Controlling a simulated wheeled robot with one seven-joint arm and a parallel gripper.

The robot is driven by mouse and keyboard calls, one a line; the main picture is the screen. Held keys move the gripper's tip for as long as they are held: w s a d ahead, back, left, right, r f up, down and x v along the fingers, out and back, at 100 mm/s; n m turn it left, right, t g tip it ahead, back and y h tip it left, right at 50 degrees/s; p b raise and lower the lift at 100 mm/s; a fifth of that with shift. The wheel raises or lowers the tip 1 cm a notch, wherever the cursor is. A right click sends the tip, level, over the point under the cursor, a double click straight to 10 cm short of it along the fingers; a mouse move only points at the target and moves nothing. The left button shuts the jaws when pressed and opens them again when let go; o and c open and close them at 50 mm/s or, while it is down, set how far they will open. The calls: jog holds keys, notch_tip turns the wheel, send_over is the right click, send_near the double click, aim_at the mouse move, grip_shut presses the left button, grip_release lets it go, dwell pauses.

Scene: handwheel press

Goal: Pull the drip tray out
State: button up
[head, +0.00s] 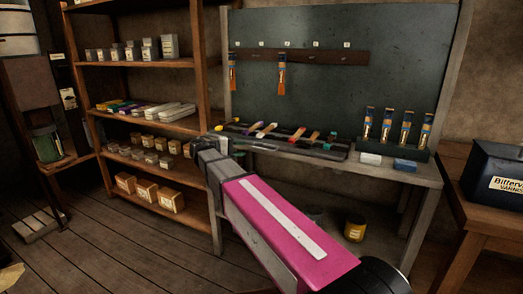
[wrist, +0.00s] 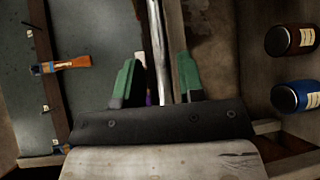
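A long dark tray (head: 325,151) lies on the grey bench with several coloured brushes on it; I cannot tell for certain that it is the drip tray. In the wrist view, my gripper (wrist: 157,75) has two green fingers standing well apart. A narrow silvery edge (wrist: 155,40) runs between them, with a gap seen on both sides of it. I cannot tell which thing that edge belongs to. In the head view, my pink and grey arm reaches toward the bench's left end, and the fingertips cannot be made out there.
A wooden shelf (head: 143,64) with jars and boxes stands left of the bench. Upright brushes in a dark holder (head: 395,160) stand at the bench's right. A yellow can (head: 355,229) stands beneath. A dark varnish container (head: 497,174) sits on a side table. Open floor lies at lower left.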

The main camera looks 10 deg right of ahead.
jog(key=d, duration=0.3)
jog(key=w+d+f, duration=0.1)
jog(key=d, duration=0.5)
jog(key=shift+w+d+f, duration=0.15)
jog(key=shift+f, duration=0.05)
grip_shut()
